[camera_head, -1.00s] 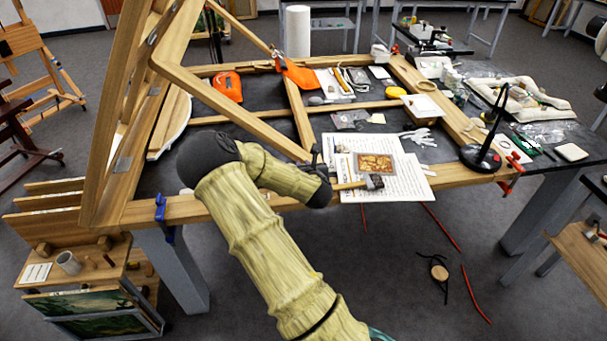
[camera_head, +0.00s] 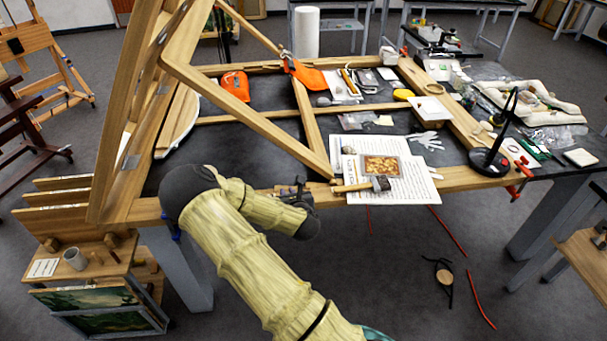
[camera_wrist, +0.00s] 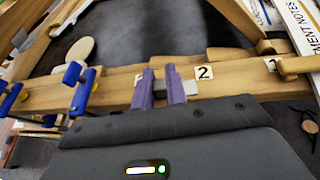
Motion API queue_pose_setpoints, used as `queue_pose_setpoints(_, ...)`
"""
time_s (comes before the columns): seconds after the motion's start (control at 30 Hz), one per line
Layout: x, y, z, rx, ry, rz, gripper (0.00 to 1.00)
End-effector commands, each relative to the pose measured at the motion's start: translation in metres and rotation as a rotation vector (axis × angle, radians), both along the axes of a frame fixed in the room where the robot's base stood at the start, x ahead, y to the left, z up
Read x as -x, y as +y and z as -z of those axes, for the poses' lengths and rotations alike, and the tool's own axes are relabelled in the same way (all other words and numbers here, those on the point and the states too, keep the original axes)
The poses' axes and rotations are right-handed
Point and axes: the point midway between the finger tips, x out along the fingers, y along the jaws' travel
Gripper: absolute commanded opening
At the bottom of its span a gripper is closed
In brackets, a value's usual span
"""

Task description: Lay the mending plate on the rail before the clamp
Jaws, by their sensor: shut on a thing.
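In the head view my gripper (camera_head: 300,187) is at the table's front rail (camera_head: 262,190), left of the papers, and the plate cannot be made out. Blue clamps (camera_wrist: 82,92) stand on the rail to the left in the wrist view. In the head view my arm mostly hides the blue clamp (camera_head: 176,234).
A number 2 label (camera_wrist: 204,72) and a number 1 label (camera_wrist: 272,63) mark the rail to the right. A wooden-handled brush (camera_head: 352,187) lies by the papers (camera_head: 415,187). A tilted wooden frame (camera_head: 125,130) rises at left.

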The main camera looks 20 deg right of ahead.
Motion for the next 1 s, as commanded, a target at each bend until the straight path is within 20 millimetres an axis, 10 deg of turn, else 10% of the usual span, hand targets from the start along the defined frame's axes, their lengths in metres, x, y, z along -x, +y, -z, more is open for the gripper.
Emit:
queue_pose_setpoints(0.4, 0.063, 0.090, 0.070, 0.025, 0.000, -0.155, 0.00)
queue_pose_setpoints(1.0, 0.070, 0.097, 0.074, 0.030, -0.005, -0.170, 0.00)
